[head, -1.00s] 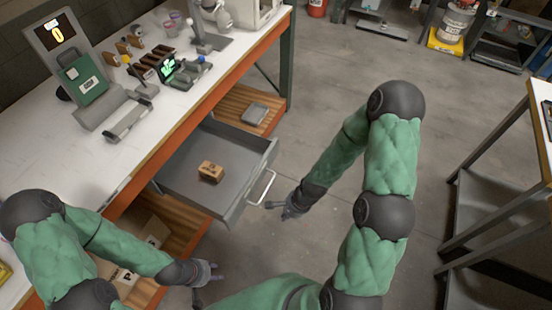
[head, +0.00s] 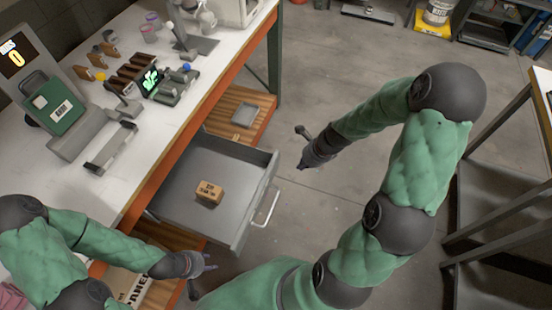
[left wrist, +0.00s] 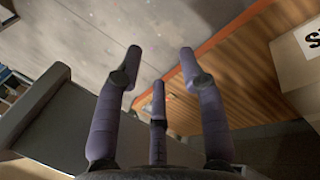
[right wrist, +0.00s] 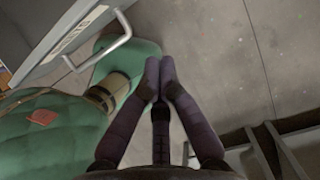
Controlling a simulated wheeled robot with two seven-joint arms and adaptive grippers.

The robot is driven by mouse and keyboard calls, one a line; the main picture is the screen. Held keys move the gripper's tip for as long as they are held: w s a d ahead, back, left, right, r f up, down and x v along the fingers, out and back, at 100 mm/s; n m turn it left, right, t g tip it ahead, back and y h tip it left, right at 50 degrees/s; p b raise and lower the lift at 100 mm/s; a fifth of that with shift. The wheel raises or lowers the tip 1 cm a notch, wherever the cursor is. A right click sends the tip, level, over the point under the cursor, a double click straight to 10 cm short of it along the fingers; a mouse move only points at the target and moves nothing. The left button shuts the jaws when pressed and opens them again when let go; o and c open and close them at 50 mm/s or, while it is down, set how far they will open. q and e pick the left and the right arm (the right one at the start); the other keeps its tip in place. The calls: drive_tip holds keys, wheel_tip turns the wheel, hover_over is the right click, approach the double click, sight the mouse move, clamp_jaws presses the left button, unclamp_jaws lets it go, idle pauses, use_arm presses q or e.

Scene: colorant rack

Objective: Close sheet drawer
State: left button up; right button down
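The grey sheet drawer (head: 190,222) is pulled out from under the bench. Its front panel (head: 258,205) has a pale bar handle (head: 267,209), also seen at upper left in the right wrist view (right wrist: 103,45). A small brown box (head: 209,192) sits inside it. My right gripper (head: 302,146) is in the air beyond the drawer's front far corner, apart from the handle; its fingers meet with nothing between them (right wrist: 160,72). My left gripper (head: 210,262) is by the drawer's near side, its fingers spread and empty (left wrist: 160,65). I cannot tell whether it touches the drawer.
The white bench top (head: 100,180) holds a green case (head: 58,105) on a scale and several small tools. A wooden lower shelf (head: 236,110) carries a grey tray. A cardboard box (head: 132,285) is near my left gripper. Open concrete floor (head: 335,210) lies before the drawer; a metal cart (head: 490,190) stands at right.

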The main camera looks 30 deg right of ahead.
drive_tip(key=w+a+f+b, duration=0.5)
drive_tip(key=f, duration=0.4)
drive_tip(key=shift+w, duration=0.35)
drive_tip(key=shift+f, duration=0.1)
drive_tip(key=shift+w, duration=0.1)
